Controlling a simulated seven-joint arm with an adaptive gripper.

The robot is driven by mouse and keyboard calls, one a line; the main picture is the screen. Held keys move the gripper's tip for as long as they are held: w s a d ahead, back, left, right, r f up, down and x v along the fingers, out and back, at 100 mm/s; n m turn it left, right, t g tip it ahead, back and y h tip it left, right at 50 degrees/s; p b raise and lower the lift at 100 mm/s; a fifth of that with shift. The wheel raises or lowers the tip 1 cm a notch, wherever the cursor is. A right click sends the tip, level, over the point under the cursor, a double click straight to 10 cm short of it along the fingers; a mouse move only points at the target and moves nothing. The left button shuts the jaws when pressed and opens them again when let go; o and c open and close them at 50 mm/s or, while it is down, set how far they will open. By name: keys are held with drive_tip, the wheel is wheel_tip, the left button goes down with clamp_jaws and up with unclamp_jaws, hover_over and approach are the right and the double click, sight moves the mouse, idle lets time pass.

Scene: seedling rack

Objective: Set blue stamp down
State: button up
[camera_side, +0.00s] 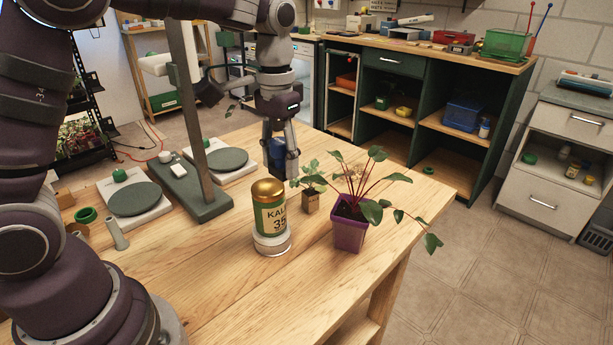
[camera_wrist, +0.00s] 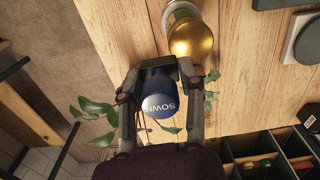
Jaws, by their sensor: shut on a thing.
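My gripper (camera_side: 277,148) is shut on the blue stamp (camera_side: 279,158), near the far edge of the wooden table. In the wrist view the gripper (camera_wrist: 159,70) has a finger on each side of the stamp (camera_wrist: 158,98), and white letters "SOWN" show on its round face. The fingers hide part of the stamp in the side view. I cannot tell whether its underside touches the table.
A gold-lidded tin (camera_side: 269,215) stands on a pale round base in front of the stamp. A small potted seedling (camera_side: 311,199) is close at right, with a purple-potted plant (camera_side: 349,233) beyond it. A green-based post (camera_side: 186,192) and white scales (camera_side: 243,171) stand left.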

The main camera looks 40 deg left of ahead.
drive_tip(key=s+d+f+n, duration=0.3)
drive_tip(key=n, duration=1.6)
hover_over(275, 305)
wheel_tip(275, 305, down, 4)
wheel_tip(275, 305, down, 10)
drive_tip(key=shift+a+r, duration=0.1)
drive_tip(key=shift+r, duration=0.1)
clamp_jaws()
drive_tip(key=shift+f, duration=0.15)
drive_tip(key=o, duration=1.1)
unclamp_jaws()
drive_tip(key=shift+o, duration=0.2)
